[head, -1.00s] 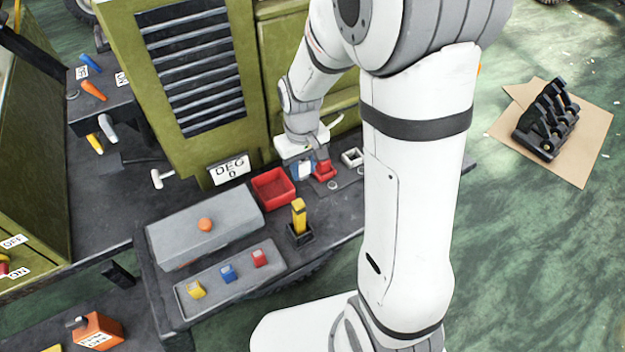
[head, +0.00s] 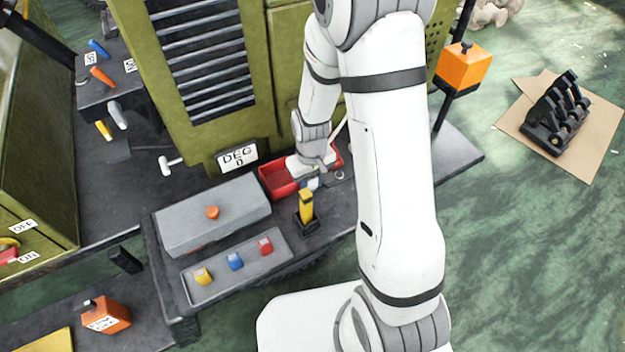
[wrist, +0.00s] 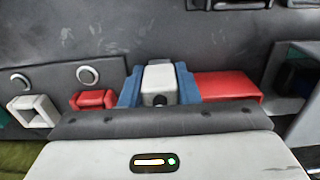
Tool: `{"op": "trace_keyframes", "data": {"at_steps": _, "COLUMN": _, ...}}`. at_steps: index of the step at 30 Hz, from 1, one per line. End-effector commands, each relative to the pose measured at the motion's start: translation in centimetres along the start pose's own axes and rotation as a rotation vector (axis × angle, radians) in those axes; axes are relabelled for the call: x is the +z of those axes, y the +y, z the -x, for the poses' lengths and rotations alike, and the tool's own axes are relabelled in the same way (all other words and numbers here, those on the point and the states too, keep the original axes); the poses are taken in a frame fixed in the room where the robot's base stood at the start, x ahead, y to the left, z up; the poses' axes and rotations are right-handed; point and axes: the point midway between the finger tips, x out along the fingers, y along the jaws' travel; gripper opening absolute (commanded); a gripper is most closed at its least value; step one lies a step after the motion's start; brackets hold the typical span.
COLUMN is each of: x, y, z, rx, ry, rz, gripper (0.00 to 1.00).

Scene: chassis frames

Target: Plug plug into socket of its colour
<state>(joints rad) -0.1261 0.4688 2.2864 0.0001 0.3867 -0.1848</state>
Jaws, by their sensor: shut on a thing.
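A red socket (wrist: 93,100) and a white square socket (wrist: 33,112) stand to the left in the wrist view. A yellow plug (head: 305,203) stands upright in a black holder (head: 304,227). I cannot make out a separate blue socket.
The red tray (head: 272,187) is just left of my gripper. A grey box with an orange button (head: 212,212) and a panel with yellow, blue and red pieces (head: 213,284) lie nearer. A sign (head: 237,157) stands behind.

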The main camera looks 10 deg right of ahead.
Motion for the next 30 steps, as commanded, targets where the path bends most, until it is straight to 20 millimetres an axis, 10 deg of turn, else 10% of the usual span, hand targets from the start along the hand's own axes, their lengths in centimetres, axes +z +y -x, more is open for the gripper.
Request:
{"op": "trace_keyframes", "data": {"at_steps": 4, "x": 0.0, "y": 0.0, "z": -0.5, "rx": 0.000, "ry": 0.000, "rz": 0.000, "gripper": 0.06}}
{"op": "trace_keyframes", "data": {"at_steps": 5, "x": 0.0, "y": 0.0, "z": -0.3, "rx": 0.000, "ry": 0.000, "rz": 0.000, "gripper": 0.31}}
{"op": "trace_keyframes", "data": {"at_steps": 12, "x": 0.0, "y": 0.0, "z": -0.2, "rx": 0.000, "ry": 0.000, "rz": 0.001, "gripper": 0.51}}
{"op": "trace_keyframes", "data": {"at_steps": 23, "x": -0.1, "y": -0.1, "z": 0.5, "rx": 0.001, "ry": 0.003, "rz": 0.001, "gripper": 0.51}}
{"op": "trace_keyframes", "data": {"at_steps": 30, "x": -0.2, "y": -0.1, "z": 4.7, "rx": 0.002, "ry": 0.009, "rz": 0.002, "gripper": 0.51}}
